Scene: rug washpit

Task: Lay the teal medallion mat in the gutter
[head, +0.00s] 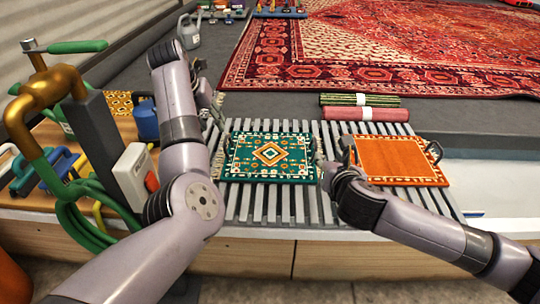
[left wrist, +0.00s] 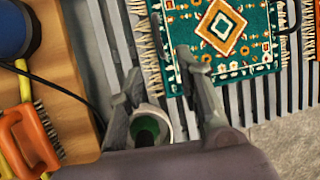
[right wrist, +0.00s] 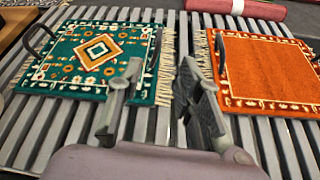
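The teal medallion mat (head: 245,170), with a cream and orange diamond, lies flat on the grey slatted grate (head: 300,215). It also shows in the left wrist view (left wrist: 245,60) and right wrist view (right wrist: 75,72). It has fringed ends and dark loop handles. My left gripper (head: 212,106) is open and empty by the mat's left end; it shows open in the left wrist view (left wrist: 160,88). My right gripper (head: 322,168) is by the mat's right end and shows open and empty in the right wrist view (right wrist: 160,80). I cannot make out a separate gutter.
An orange mat (head: 400,160) lies right on the grate. Rolled green and red mats (head: 366,114) lie behind it. A large red rug (head: 400,55) covers the floor beyond. A tap with a green hose (head: 70,210), a blue container (head: 146,122) and brushes crowd the left.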

